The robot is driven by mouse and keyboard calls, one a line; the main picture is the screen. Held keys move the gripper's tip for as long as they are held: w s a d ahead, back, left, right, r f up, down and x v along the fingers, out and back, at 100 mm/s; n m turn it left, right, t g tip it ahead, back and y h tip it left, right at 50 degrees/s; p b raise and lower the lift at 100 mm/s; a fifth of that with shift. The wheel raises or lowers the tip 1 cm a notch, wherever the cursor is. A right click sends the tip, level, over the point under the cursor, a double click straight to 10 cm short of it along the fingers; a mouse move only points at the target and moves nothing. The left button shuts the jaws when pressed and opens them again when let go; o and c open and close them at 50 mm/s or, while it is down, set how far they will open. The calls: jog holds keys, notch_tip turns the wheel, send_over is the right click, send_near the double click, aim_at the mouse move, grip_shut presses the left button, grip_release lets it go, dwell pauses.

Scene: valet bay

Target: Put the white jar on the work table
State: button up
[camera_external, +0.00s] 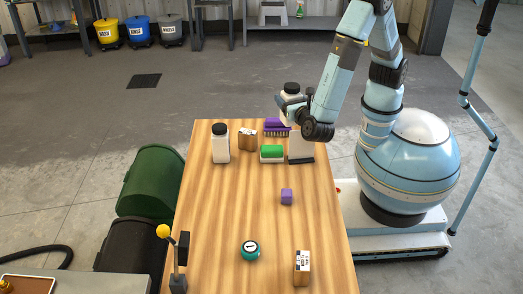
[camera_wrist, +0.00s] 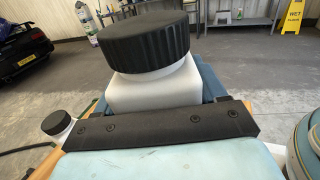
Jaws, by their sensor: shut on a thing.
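A white jar with a ribbed black lid (camera_external: 288,97) is held in my gripper (camera_external: 294,106), above the far right part of the work table (camera_external: 222,225). It looks upright. In the wrist view the held white jar (camera_wrist: 152,88) fills the middle, and the dark bar of my gripper (camera_wrist: 160,122) hides its lower part. My gripper is shut on it. A second white jar with a black lid (camera_external: 220,148) stands upright on the table at the far left. It also shows at the left of the wrist view (camera_wrist: 56,125).
Below the held jar stand a white block with a dark base (camera_external: 301,148), a purple brush (camera_external: 277,125), a green-and-white item (camera_external: 272,153) and a brown box (camera_external: 247,138). A purple cube (camera_external: 287,196), a teal round tin (camera_external: 250,250) and another box (camera_external: 302,267) lie nearer. The table's left middle is clear.

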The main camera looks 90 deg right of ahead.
jog(key=s+d+f+m+g+y, duration=0.45)
jog(key=m+g+y, duration=0.25)
jog(key=m+g, duration=0.4)
jog(key=s+d+f+m+g+y, duration=0.45)
jog(key=m+g+y, duration=0.35)
jog(key=g, duration=0.5)
jog(key=w+d+r+m+t+y, duration=0.2)
jog(key=w+r+m+t+y, duration=0.1)
jog(key=w+m+t+y, duration=0.7)
jog(key=w+d+r+m+t+y, duration=0.3)
jog(key=w+r+m+t+y, duration=0.1)
jog(key=w+m+t+y, duration=0.55)
jog(key=shift+m+g, duration=0.85)
jog(key=shift+g, duration=0.1)
jog(key=w+f, duration=0.4)
jog(key=w+a+f, duration=0.1)
jog(key=w+f, duration=0.3)
jog(key=w, duration=0.1)
jog(key=w+f, duration=0.5)
jog(key=shift+w+a, duration=0.2)
jog(key=shift+a, duration=0.2)
